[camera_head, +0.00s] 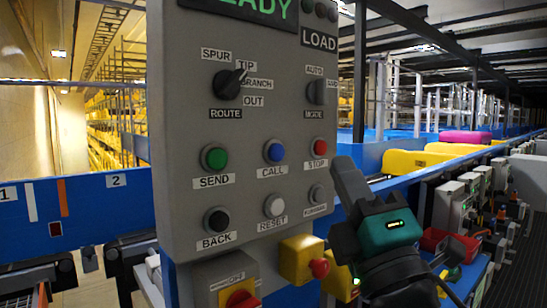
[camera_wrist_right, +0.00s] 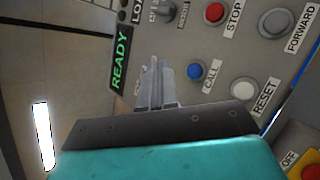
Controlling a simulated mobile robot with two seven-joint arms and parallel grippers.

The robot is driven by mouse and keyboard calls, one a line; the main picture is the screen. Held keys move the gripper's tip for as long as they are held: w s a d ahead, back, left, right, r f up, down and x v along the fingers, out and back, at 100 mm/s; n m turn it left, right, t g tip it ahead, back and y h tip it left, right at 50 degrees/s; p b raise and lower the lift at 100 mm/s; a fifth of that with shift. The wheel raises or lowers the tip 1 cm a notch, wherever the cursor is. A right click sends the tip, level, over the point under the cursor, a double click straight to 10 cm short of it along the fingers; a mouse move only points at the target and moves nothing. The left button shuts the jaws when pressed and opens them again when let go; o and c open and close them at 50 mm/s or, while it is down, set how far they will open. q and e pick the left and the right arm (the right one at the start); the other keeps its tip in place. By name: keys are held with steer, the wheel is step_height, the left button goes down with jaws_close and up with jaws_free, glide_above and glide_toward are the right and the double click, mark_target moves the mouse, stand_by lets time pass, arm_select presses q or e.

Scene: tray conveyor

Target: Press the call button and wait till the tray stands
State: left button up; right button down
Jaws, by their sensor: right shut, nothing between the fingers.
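The blue call button (camera_head: 274,151) is on the grey control panel (camera_head: 180,110), above its CALL label, between the green SEND button (camera_head: 214,157) and the red STOP button (camera_head: 319,146). My right gripper (camera_head: 345,165) is shut and empty, at the panel's right edge, just right of and below STOP in the head view. In the right wrist view the fingers (camera_wrist_right: 154,66) point toward the panel, with the call button (camera_wrist_right: 195,71) right of their tips; they look apart from it. The display (camera_wrist_right: 121,60) reads READY. I make out no tray. My left gripper is out of view.
A yellow box with a red knob (camera_head: 319,268) and an OFF switch (camera_head: 241,298) sit below the panel. A blue wall marked 1 and 2 (camera_head: 100,205) is at left. Yellow tubs (camera_head: 415,161) and a row of control boxes (camera_head: 450,200) stand at right.

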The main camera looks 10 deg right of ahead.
mark_target(277, 152)
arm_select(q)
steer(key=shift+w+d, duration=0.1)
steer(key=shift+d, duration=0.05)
arm_select(e)
steer(key=shift+s+r, duration=0.2)
steer(key=shift+r, duration=0.25)
steer(key=shift+w, duration=0.1)
arm_select(q)
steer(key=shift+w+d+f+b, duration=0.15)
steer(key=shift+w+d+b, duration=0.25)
steer(key=shift+b, duration=0.7)
arm_select(e)
steer(key=w+a, duration=0.5)
steer(key=w, duration=0.2)
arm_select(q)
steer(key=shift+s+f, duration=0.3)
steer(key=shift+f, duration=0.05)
arm_select(e)
steer(key=shift+w, duration=0.1)
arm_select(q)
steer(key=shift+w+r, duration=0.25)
